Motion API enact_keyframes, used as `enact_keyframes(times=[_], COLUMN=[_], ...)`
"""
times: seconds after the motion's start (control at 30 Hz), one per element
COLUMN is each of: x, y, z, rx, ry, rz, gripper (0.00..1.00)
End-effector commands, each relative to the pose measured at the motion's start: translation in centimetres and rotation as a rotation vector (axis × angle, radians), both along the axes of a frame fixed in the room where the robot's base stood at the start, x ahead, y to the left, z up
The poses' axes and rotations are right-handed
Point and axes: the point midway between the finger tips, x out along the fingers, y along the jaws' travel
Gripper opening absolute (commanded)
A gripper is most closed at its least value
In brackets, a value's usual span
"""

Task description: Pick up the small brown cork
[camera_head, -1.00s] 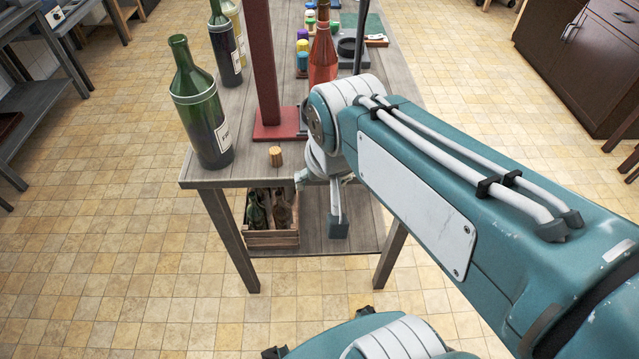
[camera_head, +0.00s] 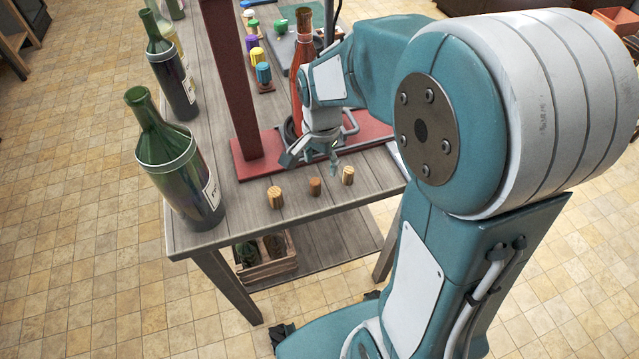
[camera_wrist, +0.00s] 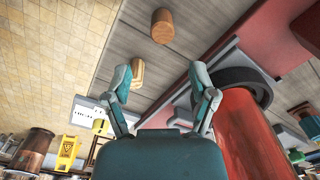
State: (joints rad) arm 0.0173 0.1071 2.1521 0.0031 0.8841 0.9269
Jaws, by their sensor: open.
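The small brown cork (camera_head: 315,186) stands upright near the front edge of the table, between two lighter corks. It looks darker and smaller than they do. In the wrist view, what looks like the same cork (camera_wrist: 162,27) is at the top, beyond the fingertips. My gripper (camera_head: 312,160) is open and empty, behind and above the corks in the head view. In the wrist view its fingers (camera_wrist: 160,82) are spread apart, and a lighter cork (camera_wrist: 137,73) shows beside the left finger. That one appears to be the right cork (camera_head: 348,175).
The left cork (camera_head: 275,196) stands near a green bottle (camera_head: 178,165). A red bottle (camera_head: 302,70) stands close behind my gripper, and in the wrist view it (camera_wrist: 250,130) fills the right side. A red stand (camera_head: 232,90) rises behind the corks. The tabletop's front strip is mostly clear.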

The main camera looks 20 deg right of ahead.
Motion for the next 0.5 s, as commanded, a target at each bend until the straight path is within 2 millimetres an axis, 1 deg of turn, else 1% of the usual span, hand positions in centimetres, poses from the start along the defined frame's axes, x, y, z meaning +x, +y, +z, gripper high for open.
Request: enact_keyframes(times=[0.13, 0.2, 0.4, 0.5], x=[-0.1, -0.4, -0.6, -0.6], y=[0.5, 0.6, 0.4, 0.2], z=[-1.1, -2.1, -5.1, -5.7], rx=[-0.004, -0.005, -0.002, 0.0], ry=[0.002, 0.004, 0.002, -0.001], rz=[0.003, 0.004, 0.004, 0.004], gripper=[0.74, 0.74, 0.74, 0.74])
